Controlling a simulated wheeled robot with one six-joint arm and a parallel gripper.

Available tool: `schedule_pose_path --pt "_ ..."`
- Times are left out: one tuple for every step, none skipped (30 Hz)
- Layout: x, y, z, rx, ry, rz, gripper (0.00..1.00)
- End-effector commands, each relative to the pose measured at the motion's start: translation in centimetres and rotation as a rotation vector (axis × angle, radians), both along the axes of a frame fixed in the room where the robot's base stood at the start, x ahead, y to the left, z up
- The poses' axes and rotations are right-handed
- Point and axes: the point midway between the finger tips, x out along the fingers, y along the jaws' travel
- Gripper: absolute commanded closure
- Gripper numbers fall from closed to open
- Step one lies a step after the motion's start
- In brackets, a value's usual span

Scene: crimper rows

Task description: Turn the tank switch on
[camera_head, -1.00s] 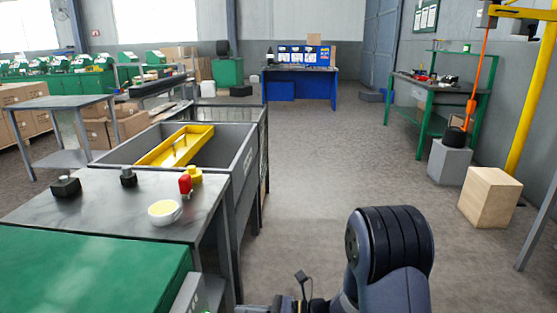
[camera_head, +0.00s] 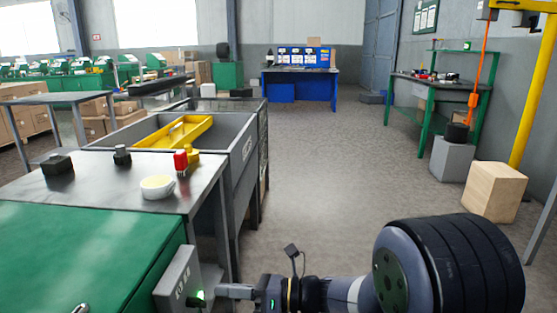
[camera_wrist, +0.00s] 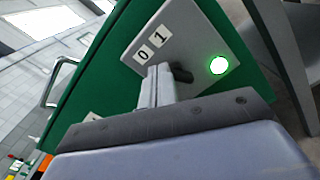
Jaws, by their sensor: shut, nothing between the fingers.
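The tank switch box is a grey panel (camera_wrist: 180,35) on the side of a green cabinet, with labels 0 and 1. It also shows at the bottom of the head view (camera_head: 177,281). A dark switch knob (camera_wrist: 182,74) sits below the labels, partly hidden by my fingers. Its exact angle is hard to tell. A round lamp (camera_wrist: 219,65) right of the knob glows green, and the glow also shows in the head view (camera_head: 200,296). My gripper (camera_wrist: 158,72) is shut and empty, its tips close beside the knob; contact cannot be told.
The green cabinet top (camera_head: 70,245) lies at the lower left. Behind it a grey table (camera_head: 115,190) carries a bowl (camera_head: 157,187), a red-topped item (camera_head: 181,162) and dark blocks. A grey tank (camera_head: 236,135) holds a yellow tray (camera_head: 175,132).

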Motion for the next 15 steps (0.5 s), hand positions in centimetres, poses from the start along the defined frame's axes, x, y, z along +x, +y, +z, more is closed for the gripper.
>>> schedule_pose_path --pt "-0.1 0.8 -0.3 0.001 -0.002 0.005 1.00" --pt "0.0 1.2 -0.1 0.000 -0.001 0.004 1.00" --pt "0.0 1.6 0.2 0.000 0.002 0.004 1.00" --pt "0.1 2.0 0.2 0.000 0.002 0.004 1.00" --pt "0.1 2.2 0.2 0.000 0.002 0.004 1.00" --pt "0.1 2.6 0.2 0.001 0.001 0.003 1.00" --pt "0.2 2.8 0.2 0.001 0.001 0.003 1.00" --pt "0.2 3.1 0.2 0.000 0.001 0.002 1.00" --pt "0.2 3.3 0.1 0.000 0.000 0.001 1.00" --pt "0.2 3.4 0.1 0.000 0.000 0.001 1.00" --pt "0.2 3.5 0.1 0.000 0.000 0.001 1.00" --pt "0.3 3.6 0.1 0.000 0.000 0.001 1.00" --pt "0.3 3.7 0.1 0.000 0.000 0.001 1.00" --pt "0.3 3.7 0.0 0.000 -0.001 0.001 1.00" --pt "0.3 3.8 0.0 0.000 -0.001 0.001 1.00"
